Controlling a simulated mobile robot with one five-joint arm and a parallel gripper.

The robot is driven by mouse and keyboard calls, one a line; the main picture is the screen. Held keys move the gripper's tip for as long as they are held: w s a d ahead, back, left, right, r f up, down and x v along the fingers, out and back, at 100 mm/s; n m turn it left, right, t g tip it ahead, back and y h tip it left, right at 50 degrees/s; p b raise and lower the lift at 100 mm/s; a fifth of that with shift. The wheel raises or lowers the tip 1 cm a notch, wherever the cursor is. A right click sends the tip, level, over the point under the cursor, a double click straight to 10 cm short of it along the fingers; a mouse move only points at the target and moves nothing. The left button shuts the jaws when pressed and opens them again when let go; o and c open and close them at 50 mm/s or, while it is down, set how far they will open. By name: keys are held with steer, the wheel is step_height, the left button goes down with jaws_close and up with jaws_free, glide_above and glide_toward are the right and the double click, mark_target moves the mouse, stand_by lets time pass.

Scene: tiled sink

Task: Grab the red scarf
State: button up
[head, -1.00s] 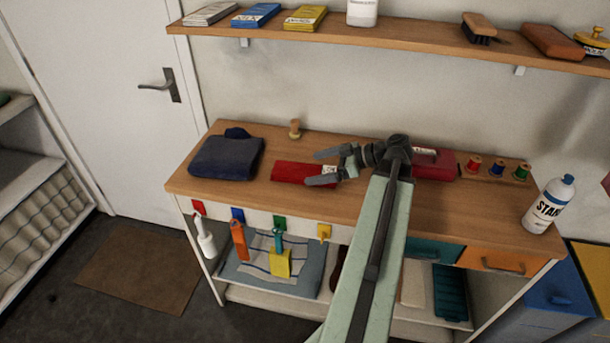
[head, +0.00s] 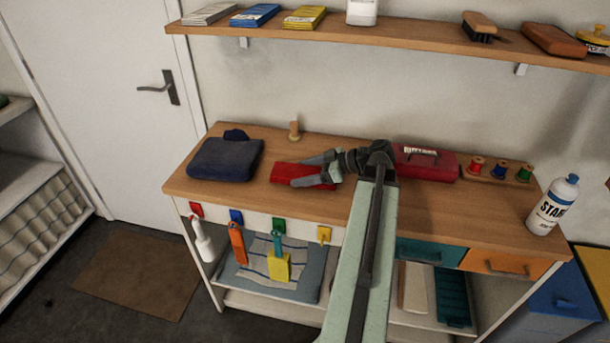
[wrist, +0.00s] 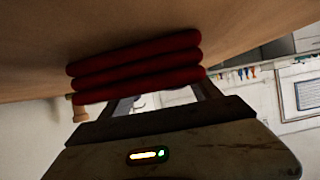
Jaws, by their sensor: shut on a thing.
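The red scarf (head: 288,173) lies folded on the wooden tabletop, left of the table's middle. My gripper (head: 300,172) reaches it from the right, with its fingers at the scarf's right part. In the wrist view the scarf (wrist: 135,67) shows as a stack of red folds across the front of my gripper (wrist: 150,100). The gripper is shut on the scarf. The fingertips are hidden by the folds there. The scarf still appears to be at the tabletop.
A dark blue folded garment (head: 225,160) lies to the left, and a wooden peg-like piece (head: 294,130) stands behind. A red box (head: 428,163), thread spools (head: 500,171) and a starch bottle (head: 552,205) stand to the right. A shelf (head: 400,38) runs above.

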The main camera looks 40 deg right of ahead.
mark_target(304, 172)
steer(key=shift+r, duration=0.1)
step_height(304, 172, up, 10)
steer(key=p, duration=1)
